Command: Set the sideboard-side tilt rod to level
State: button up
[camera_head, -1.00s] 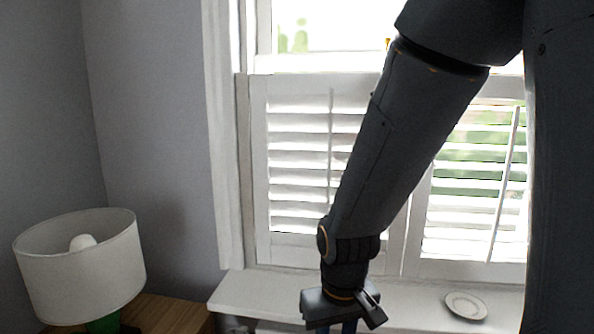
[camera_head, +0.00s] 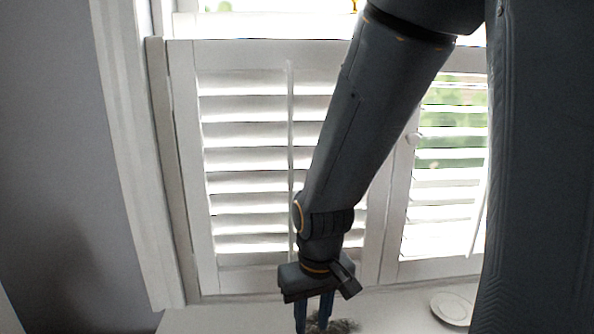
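The left shutter's tilt rod (camera_head: 290,150) is a thin white upright bar in front of the white slats (camera_head: 242,163) in the now view. I take it as the sideboard-side one, since the wooden top with the lamp stood on that side earlier. Its slats look slanted, with bright narrow gaps and little view through. My forearm covers the right part of this panel. The fingertips are near or past the bottom picture edge.
The right shutter's slats (camera_head: 440,170) show greenery through their gaps. Its white rod (camera_head: 480,215) leans, partly hidden by my arm. A white knob (camera_head: 414,136) sits on that panel's frame. A small plate (camera_head: 452,308) lies on the sill (camera_head: 390,310). A dark feathery thing (camera_head: 343,326) shows beside my fingers.

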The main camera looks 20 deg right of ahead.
aim_at(290, 103)
jog(key=k, duration=1)
jog(key=z, duration=1.55)
jog(key=i, duration=1)
jog(key=u, duration=2.25)
